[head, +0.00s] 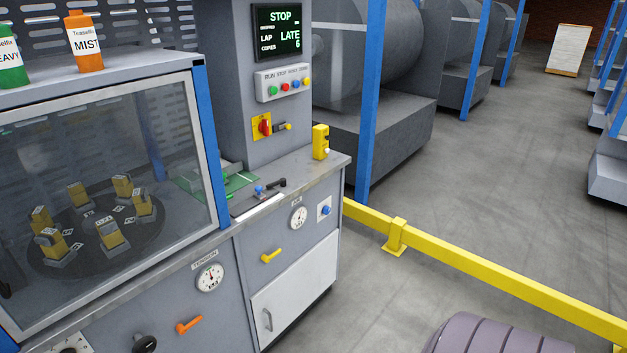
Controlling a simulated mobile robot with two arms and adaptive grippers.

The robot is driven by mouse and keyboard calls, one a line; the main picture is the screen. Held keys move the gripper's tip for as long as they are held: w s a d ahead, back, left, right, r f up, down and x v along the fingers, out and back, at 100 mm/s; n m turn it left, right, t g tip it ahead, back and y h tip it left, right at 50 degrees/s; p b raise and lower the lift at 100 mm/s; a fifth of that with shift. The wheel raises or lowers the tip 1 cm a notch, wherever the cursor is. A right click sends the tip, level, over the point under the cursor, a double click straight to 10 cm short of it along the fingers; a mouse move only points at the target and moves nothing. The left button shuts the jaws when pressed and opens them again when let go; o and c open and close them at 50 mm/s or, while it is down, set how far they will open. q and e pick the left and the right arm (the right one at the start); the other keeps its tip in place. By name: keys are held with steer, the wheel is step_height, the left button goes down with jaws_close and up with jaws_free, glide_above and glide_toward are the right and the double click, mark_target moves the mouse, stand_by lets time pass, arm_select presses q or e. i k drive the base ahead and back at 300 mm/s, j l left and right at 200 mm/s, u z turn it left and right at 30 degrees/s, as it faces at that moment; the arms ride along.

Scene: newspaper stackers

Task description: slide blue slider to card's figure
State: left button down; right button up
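A small blue knob (260,189), likely the blue slider, sits on the counter right of the glass-fronted case. A black handle (276,184) lies just right of it, and a pale strip (258,206) runs along the counter edge in front. The scale and any figure there are too small to read. No card with a figure can be made out for certain. Neither of my grippers is in view.
A glass-fronted case (110,200) holds several yellow-and-grey pieces on a dark round plate. A yellow box (320,142) stands at the counter's right end. A low yellow rail (480,266) crosses the floor at right. Open floor (520,170) lies beyond it.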

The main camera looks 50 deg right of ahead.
mark_target(257, 189)
steer(key=z, duration=1.2)
